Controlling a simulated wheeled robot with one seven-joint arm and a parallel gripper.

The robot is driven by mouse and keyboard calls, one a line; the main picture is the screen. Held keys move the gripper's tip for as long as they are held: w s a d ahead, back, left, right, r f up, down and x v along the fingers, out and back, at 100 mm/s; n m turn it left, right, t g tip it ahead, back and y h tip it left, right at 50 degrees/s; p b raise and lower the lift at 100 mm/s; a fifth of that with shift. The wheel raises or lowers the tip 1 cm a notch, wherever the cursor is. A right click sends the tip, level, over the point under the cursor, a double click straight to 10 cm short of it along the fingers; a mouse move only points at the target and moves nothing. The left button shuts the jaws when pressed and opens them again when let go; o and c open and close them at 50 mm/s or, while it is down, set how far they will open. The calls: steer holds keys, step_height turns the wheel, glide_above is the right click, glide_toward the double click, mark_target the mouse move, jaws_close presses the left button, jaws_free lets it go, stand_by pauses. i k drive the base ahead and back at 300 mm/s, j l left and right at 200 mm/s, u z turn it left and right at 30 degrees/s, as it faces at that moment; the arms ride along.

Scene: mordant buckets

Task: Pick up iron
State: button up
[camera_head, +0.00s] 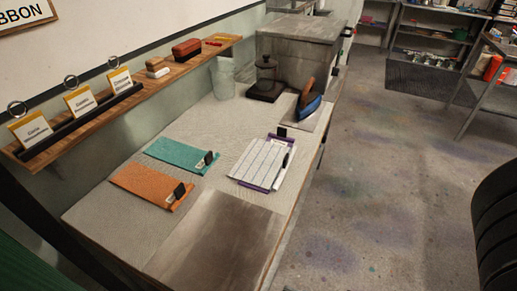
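The iron (309,106) stands near the far right end of the counter (228,116). It has a blue body and a brown handle. It rests on a pale plate or pad close to the counter's right edge, and its handle side leans upward. Nothing is seen holding it. My gripper is not in view.
A dark press-like object (265,84) and a grey box (300,37) stand beside and behind the iron. A wall shelf (130,93) runs along the left. The floor (385,180) to the right is open.

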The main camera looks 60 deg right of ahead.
mark_target(309, 100)
steer(key=z, duration=1.5)
